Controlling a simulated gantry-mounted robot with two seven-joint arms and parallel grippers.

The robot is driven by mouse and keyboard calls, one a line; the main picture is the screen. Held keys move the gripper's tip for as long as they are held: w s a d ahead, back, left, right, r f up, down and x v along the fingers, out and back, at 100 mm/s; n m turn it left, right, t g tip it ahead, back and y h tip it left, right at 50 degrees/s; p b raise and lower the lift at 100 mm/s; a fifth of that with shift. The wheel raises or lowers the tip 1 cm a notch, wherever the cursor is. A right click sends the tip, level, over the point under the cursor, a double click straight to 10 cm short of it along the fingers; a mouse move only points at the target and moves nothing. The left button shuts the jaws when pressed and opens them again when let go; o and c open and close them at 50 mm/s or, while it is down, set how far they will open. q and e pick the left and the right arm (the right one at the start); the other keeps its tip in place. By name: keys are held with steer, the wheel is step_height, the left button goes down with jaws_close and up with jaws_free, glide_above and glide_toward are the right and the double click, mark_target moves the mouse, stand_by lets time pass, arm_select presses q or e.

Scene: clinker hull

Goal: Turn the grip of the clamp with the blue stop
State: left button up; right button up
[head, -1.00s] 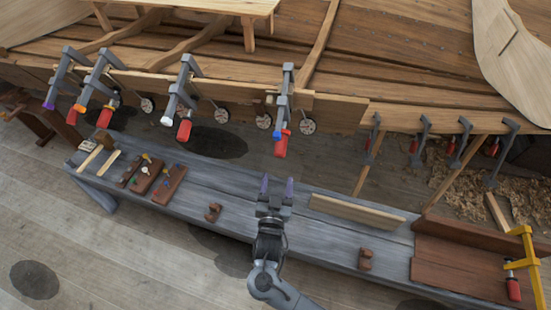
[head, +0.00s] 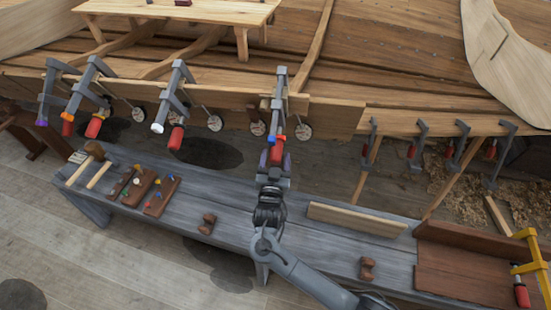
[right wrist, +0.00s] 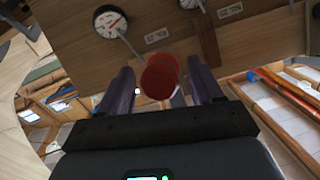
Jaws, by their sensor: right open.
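The clamp with the blue stop (head: 279,92) hangs on the hull plank at the middle of the head view. In the right wrist view, the round red end of the grip (right wrist: 158,80) lies between the two purple-grey fingers, with gaps visible at both sides. My left gripper is not in view.
Clamps with a white stop (head: 157,128), an orange stop (head: 67,127) and a purple stop (head: 41,122) hang to the left. A grey bench (head: 240,225) with tools runs below. Round dials (head: 304,131) hang beside the clamps.

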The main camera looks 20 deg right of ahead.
steer(key=shift+w+d, duration=0.15)
steer(key=shift+w, duration=0.15)
steer(key=c, duration=1)
steer(key=shift+r+n+h+p, duration=0.2)
steer(key=shift+n+h+p, duration=0.3)
steer(key=shift+p, duration=0.35)
steer(key=shift+n+g+p, duration=0.4)
steer(key=shift+p, duration=0.05)
steer(key=shift+n+h, duration=0.4)
steer(key=shift+h, duration=0.1)
steer(key=shift+n+h+p, duration=0.3)
steer(key=shift+n+p, duration=0.15)
steer(key=shift+n, duration=0.05)
steer(key=shift+g, duration=0.3)
